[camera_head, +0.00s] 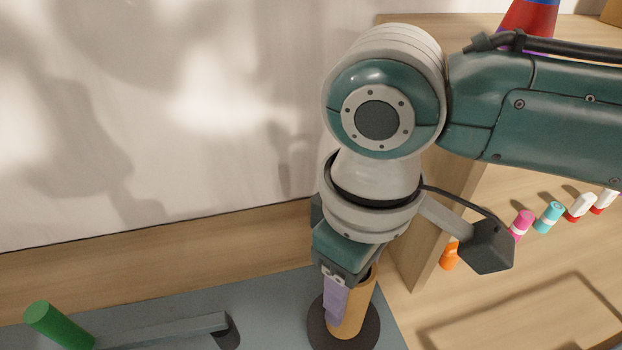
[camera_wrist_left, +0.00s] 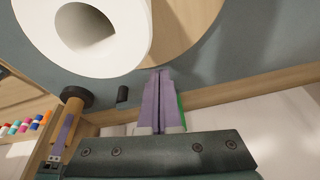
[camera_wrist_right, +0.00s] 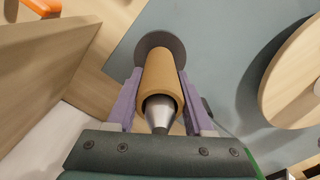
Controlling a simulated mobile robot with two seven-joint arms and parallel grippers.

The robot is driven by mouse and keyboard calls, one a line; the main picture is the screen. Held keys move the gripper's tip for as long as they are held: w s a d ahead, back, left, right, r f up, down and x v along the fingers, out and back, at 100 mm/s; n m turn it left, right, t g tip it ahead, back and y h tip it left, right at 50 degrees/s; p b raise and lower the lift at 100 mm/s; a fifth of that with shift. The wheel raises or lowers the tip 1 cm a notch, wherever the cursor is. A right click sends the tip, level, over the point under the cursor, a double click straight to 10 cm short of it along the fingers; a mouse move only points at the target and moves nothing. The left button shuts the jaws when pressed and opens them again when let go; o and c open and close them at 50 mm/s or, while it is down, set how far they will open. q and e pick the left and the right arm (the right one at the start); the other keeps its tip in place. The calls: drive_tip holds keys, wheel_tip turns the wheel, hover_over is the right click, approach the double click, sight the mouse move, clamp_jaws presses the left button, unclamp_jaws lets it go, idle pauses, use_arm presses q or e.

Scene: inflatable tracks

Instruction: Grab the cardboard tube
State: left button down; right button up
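The cardboard tube (camera_head: 352,312) is a tan-brown cylinder standing upright on a dark round base at the bottom middle of the head view. In the right wrist view the tube (camera_wrist_right: 158,75) has a grey metal tip inside its open near end. My right gripper (camera_wrist_right: 160,72) has one purple finger on each side of the tube, and both appear to touch it. The tube (camera_wrist_left: 68,118) also shows at the left of the left wrist view. My left gripper (camera_wrist_left: 158,75) is shut with its fingers together and empty. It is outside the head view.
A large white roll (camera_wrist_left: 133,35) on a wooden disc stands near my left gripper. A green cylinder (camera_head: 58,325) and a grey bar (camera_head: 165,331) lie left of the tube. A wooden panel (camera_head: 420,240) and several coloured small cylinders (camera_head: 548,217) are to its right.

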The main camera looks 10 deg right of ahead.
clamp_jaws()
drive_tip(key=shift+r, duration=0.15)
